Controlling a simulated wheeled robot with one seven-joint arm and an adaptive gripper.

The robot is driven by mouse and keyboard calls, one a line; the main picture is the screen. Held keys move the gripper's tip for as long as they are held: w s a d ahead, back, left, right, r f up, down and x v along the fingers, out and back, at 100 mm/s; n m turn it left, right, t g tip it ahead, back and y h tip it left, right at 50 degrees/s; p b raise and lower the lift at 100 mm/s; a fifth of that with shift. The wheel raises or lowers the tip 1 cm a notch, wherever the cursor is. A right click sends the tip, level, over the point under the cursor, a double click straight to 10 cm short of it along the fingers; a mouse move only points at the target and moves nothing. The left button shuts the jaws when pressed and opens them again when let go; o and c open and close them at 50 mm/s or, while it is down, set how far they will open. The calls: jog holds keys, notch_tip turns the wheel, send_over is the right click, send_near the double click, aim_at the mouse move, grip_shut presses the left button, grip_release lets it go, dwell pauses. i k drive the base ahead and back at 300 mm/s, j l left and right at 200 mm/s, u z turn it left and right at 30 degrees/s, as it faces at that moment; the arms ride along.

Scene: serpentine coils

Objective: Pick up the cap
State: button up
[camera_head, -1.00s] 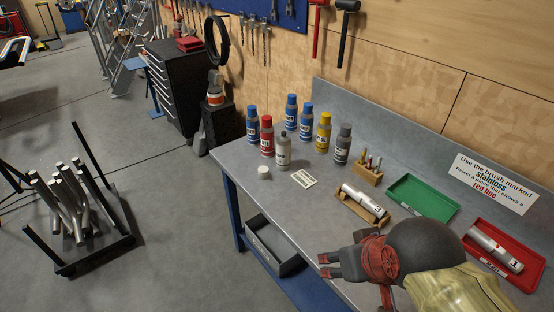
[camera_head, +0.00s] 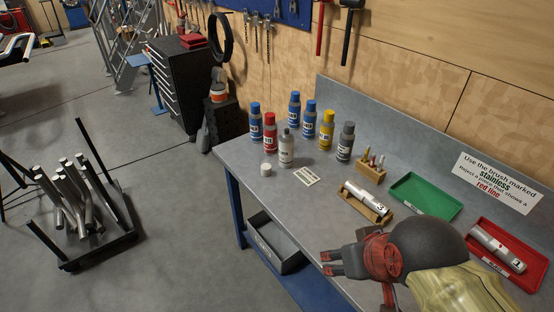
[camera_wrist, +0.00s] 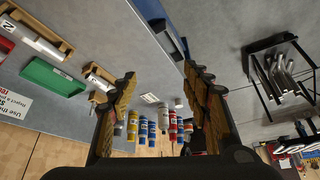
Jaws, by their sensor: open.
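The cap (camera_head: 267,170) is a small, pale, short cylinder on the grey bench near its left edge, in front of the bottles. In the wrist view the cap (camera_wrist: 179,103) looks small, between the two fingers and closer to the right one. My gripper (camera_head: 329,264) is at the bench's front edge, well to the front right of the cap and apart from it. Its fingers are spread with nothing between them; this also shows in the wrist view (camera_wrist: 163,77).
Several bottles (camera_head: 286,148) stand just behind the cap. A label card (camera_head: 306,176) lies to its right. A wooden holder with a metal tube (camera_head: 367,199), a green tray (camera_head: 452,207) and a red tray (camera_head: 533,284) lie farther right. Bench surface between cap and gripper is clear.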

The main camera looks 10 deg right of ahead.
aim_at(265, 168)
jog(key=i+j, duration=0.25)
jog(key=i+j+z, duration=0.15)
jog(key=j, duration=0.35)
jog(key=i+j, duration=0.3)
jog(key=i+j+z, duration=0.1)
jog(key=j, duration=0.35)
jog(key=i+j+z, duration=0.1)
jog(key=i+j, duration=0.2)
jog(key=j, duration=0.15)
